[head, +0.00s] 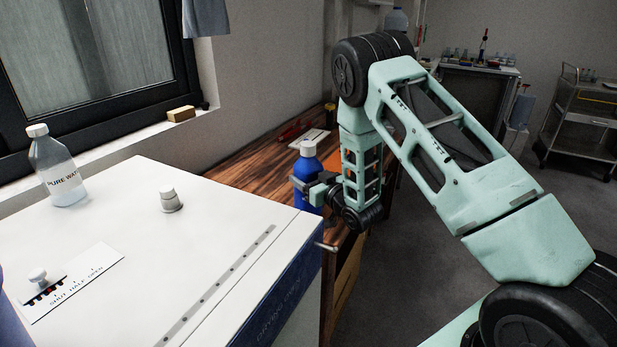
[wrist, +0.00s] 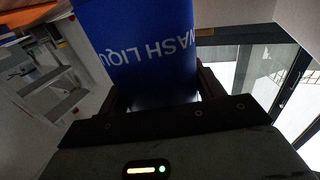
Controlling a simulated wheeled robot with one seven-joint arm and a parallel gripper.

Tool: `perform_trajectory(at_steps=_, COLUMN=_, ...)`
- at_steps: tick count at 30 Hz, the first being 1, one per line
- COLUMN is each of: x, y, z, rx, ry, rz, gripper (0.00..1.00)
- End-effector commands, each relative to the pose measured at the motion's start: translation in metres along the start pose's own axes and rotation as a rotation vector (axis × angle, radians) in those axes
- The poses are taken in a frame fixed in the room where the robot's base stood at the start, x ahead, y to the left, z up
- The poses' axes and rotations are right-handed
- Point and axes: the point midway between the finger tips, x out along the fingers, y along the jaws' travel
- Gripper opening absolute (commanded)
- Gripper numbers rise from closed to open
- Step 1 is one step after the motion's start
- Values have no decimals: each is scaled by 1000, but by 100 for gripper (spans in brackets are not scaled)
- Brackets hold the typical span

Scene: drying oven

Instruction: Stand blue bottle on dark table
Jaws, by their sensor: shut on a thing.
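The blue bottle (head: 307,169) has a white cap and stands upright in the head view, between the white oven and my arm. In the wrist view the bottle (wrist: 143,42) fills the space between the fingers, with white lettering upside down. My gripper (head: 312,186) is shut on it from the side; it also shows in the wrist view (wrist: 155,98). The dark wooden table (head: 245,167) lies behind and under the bottle in the picture. The oven hides the bottle's base, so I cannot tell if it touches the table.
The white drying oven (head: 190,235) stands at the near left, its top carrying a clear water bottle (head: 57,170) and a grey-white knob (head: 169,200). Bare wood shows left of the bottle.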

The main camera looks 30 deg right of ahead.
Motion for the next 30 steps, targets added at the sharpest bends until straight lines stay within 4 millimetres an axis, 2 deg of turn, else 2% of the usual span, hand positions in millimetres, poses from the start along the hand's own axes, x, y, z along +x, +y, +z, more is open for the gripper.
perform_trajectory(at_steps=10, x=0, y=0, z=3, rx=-1, ry=4, rz=0, gripper=23)
perform_trajectory(at_steps=11, x=0, y=0, z=3, rx=0, ry=0, rz=0, gripper=75)
perform_trajectory(at_steps=12, x=0, y=0, z=2, rx=0, ry=0, rz=0, gripper=86)
perform_trajectory(at_steps=13, x=0, y=0, z=2, rx=0, ry=0, rz=0, gripper=89)
perform_trajectory(at_steps=24, x=0, y=0, z=-3, rx=0, ry=0, rz=0, gripper=89)
perform_trajectory(at_steps=30, x=-35, y=0, z=1, rx=1, ry=-2, rz=2, gripper=89)
